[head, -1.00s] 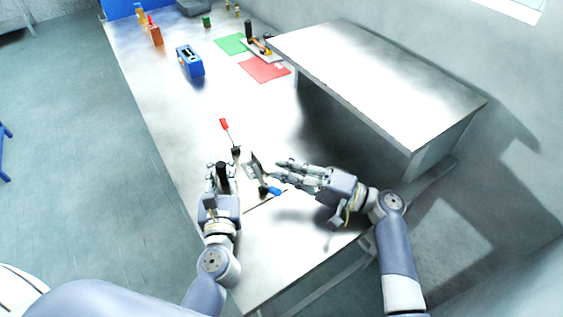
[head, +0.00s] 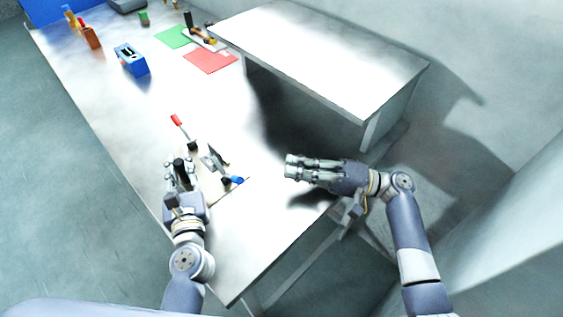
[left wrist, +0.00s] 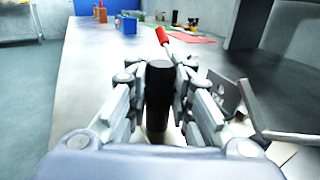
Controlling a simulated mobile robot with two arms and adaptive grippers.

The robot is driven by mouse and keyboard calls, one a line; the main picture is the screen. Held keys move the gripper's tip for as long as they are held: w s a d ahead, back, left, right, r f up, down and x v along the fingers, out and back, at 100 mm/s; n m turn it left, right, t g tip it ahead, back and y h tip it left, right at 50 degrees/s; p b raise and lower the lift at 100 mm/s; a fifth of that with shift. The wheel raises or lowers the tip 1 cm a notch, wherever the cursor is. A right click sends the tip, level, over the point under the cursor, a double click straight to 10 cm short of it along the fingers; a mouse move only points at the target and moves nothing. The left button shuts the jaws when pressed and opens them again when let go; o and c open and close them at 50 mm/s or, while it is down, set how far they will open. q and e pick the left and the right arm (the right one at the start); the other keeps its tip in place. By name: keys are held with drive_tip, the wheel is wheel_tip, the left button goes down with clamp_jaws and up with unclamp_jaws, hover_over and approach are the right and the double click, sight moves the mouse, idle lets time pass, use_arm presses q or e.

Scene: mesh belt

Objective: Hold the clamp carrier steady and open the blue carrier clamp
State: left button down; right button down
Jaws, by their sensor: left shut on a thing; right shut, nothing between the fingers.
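The clamp carrier (head: 213,190) lies on the near part of the table. Its upright black handle (head: 180,166) is between the fingers of my left gripper (head: 180,172), which is shut on it; the handle also shows in the left wrist view (left wrist: 158,92). The blue carrier clamp (head: 236,181) is at the carrier's right side, low near the surface; whether it is open is too small to tell. A red-handled clamp (head: 178,121) rises at the far side. A grey metal plate (head: 214,160) stands between them. My right gripper (head: 291,168) is shut and empty, right of the blue clamp and apart from it.
A raised white shelf (head: 320,50) stands at the right back. Farther along the table (head: 100,95) are a blue box (head: 131,60), an orange block (head: 91,37), a green mat (head: 172,37) and a red mat (head: 211,62). The table between them and the carrier is clear.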

idle(0.3)
use_arm(q)
drive_tip(key=c, duration=1.3)
unclamp_jaws()
drive_tip(key=shift+c, duration=0.2)
